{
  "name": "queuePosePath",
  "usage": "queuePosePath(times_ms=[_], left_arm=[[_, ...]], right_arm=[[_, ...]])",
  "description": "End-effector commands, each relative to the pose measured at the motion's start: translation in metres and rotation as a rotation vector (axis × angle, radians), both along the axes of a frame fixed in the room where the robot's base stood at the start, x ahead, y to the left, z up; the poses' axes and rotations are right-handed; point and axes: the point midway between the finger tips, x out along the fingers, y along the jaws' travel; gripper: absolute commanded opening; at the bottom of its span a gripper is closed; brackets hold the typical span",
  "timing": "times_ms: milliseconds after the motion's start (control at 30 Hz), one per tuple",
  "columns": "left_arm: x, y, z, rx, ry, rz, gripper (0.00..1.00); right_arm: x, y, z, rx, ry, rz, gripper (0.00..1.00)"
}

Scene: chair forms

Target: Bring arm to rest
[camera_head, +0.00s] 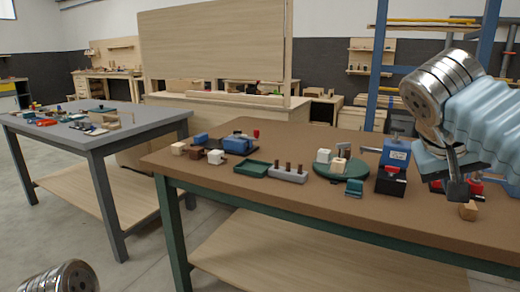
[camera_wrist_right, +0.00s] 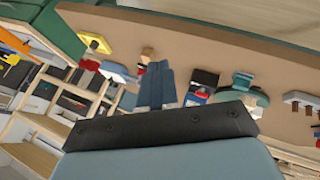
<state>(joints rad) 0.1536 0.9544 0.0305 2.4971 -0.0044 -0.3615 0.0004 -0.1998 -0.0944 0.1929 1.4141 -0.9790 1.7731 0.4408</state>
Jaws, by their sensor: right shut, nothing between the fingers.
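My right arm comes in from the right in the head view, with a silver wrist and a pale blue sleeve. Its gripper (camera_head: 457,186) points down above the right part of the brown-topped table (camera_head: 270,199). The fingers are together with nothing between them. In the right wrist view the closed fingers (camera_wrist_right: 158,88) stand side by side in the middle, in front of the table's parts. A silver joint of my left arm shows at the bottom left of the head view. My left gripper is outside the picture.
Near the right gripper are a wooden block (camera_head: 468,211) and a black-and-red box (camera_head: 391,182). A round green plate (camera_head: 326,170), a grey peg holder (camera_head: 288,174) and a green tray (camera_head: 252,169) stand further left. A blue post rises behind. The table's front strip is mostly clear.

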Motion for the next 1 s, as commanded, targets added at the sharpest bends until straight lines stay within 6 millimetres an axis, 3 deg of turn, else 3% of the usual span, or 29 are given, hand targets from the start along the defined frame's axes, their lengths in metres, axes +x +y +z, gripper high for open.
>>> queuePosePath(times_ms=[267,567,767,867,1000], left_arm=[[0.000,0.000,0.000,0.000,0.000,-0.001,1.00],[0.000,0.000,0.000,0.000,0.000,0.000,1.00],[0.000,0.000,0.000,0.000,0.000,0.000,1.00],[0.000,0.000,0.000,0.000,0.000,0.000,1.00],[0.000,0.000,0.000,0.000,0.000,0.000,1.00]], right_arm=[[0.023,0.011,-0.022,0.007,0.029,0.064,0.00],[0.066,0.037,-0.076,0.042,0.087,0.200,0.00],[0.102,0.068,-0.145,0.108,0.150,0.337,0.00],[0.120,0.092,-0.200,0.174,0.194,0.424,0.00],[0.130,0.135,-0.297,0.320,0.257,0.543,0.00]])
